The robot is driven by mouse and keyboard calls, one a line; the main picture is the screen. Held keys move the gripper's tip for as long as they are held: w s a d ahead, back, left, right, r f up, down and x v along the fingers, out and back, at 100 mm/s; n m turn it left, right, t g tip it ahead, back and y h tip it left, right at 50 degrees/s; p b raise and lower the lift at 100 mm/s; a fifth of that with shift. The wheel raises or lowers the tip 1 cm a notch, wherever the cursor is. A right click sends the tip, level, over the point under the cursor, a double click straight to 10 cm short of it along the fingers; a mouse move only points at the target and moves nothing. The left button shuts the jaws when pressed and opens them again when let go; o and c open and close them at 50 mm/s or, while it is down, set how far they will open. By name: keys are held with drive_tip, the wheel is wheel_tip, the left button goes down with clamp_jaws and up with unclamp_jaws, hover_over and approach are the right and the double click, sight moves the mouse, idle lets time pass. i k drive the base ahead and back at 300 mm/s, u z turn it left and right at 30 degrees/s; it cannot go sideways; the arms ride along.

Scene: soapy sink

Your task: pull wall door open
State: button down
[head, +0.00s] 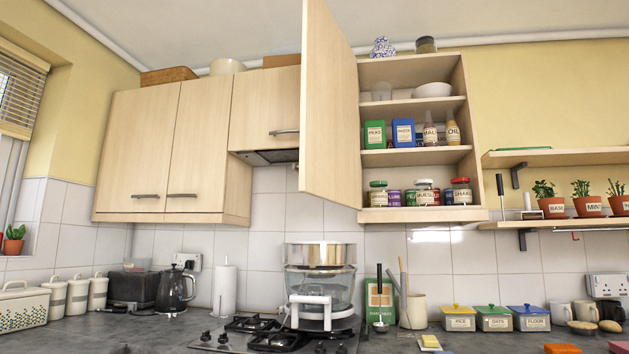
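The wall cupboard door (330,115) stands wide open, swung out from the left side of its cupboard. Its plain face shows and no handle is visible on it. The open cupboard (468,130) shows its shelves, with jars, tins and bowls on them. To the left, two wall doors (137,150) (202,140) and a shorter door (265,105) above the cooker hood are shut, each with a bar handle. My gripper is not in view, so I cannot see where it is relative to the open door.
Below stand a glass-bowled appliance (320,285), a gas hob (262,335), a black kettle (175,290) and a paper roll (226,290). Several labelled boxes (493,318) stand on the worktop at right. Open shelves (560,157) with potted plants project from the right wall. Space before the open cupboard looks clear.

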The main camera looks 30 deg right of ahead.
sight(328, 168)
drive_tip(key=z, duration=0.2)
drive_tip(key=k, duration=1.45)
drive_tip(key=u, duration=0.4)
drive_tip(key=i, duration=1)
